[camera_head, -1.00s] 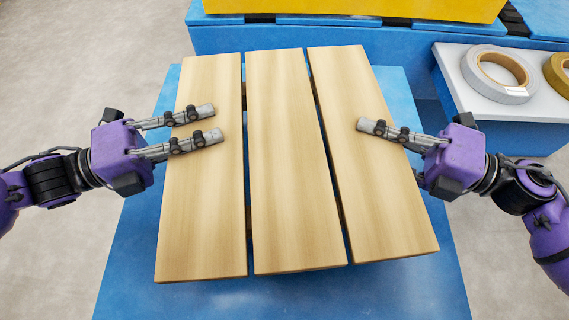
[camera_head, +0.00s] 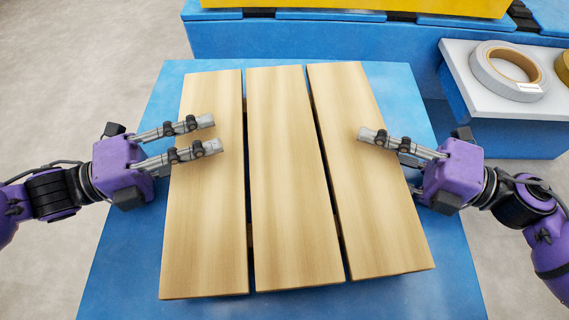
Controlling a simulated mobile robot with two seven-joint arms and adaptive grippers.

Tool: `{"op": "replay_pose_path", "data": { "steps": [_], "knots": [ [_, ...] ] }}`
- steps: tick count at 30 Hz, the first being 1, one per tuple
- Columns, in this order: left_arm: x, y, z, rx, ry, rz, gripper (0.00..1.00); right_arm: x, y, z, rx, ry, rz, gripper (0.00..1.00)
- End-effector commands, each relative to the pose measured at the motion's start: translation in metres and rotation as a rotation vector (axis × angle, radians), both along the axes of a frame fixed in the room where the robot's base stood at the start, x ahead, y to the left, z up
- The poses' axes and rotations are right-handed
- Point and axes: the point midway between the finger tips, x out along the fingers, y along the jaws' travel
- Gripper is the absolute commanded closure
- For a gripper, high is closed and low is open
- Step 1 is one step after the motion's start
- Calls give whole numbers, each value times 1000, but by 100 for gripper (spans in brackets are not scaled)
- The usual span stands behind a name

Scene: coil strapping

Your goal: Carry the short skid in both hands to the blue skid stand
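The short skid (camera_head: 290,190) is three pale wooden planks side by side, with narrow dark gaps between them. It lies level over the blue skid stand (camera_head: 145,235), whose top shows on all sides of it. I cannot tell whether the skid touches the stand. My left gripper (camera_head: 206,135) is at the skid's left edge, two grey fingers over the left plank. My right gripper (camera_head: 368,136) is at the right edge, one finger over the right plank. Both appear shut on the skid, with the parts under the planks hidden.
A long blue structure (camera_head: 300,42) with a yellow block (camera_head: 360,5) on it runs behind the stand. A white-topped table (camera_head: 470,85) at the right back carries a silver coil (camera_head: 483,72) and part of a gold one (camera_head: 563,68). Grey floor (camera_head: 80,90) is open at the left.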

Motion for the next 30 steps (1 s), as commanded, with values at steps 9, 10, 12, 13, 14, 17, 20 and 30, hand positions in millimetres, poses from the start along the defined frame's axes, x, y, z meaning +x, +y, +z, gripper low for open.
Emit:
{"op": "replay_pose_path", "data": {
  "steps": [9,10,12,13,14,17,20,30],
  "knots": [
    [-1,2,-1,2,2,1,66,0,0,-1,-1,0,0,66],
    [-2,4,-1,1,3,1,66,0,0,-1,-1,0,0,66],
    [-3,9,-2,3,4,3,66,0,0,-1,-1,0,0,66],
    [-4,11,-2,4,5,4,66,0,0,-1,-1,0,0,66],
    [-6,14,-2,3,6,4,66,0,0,-1,-1,0,0,66],
    [-11,26,-2,5,7,3,66,0,0,-1,-1,0,0,66],
    [-16,38,-2,5,6,3,66,0,0,-1,-1,0,0,66],
    [-31,75,-1,3,6,4,66,0,0,-1,-1,0,0,66]
  ]
}}
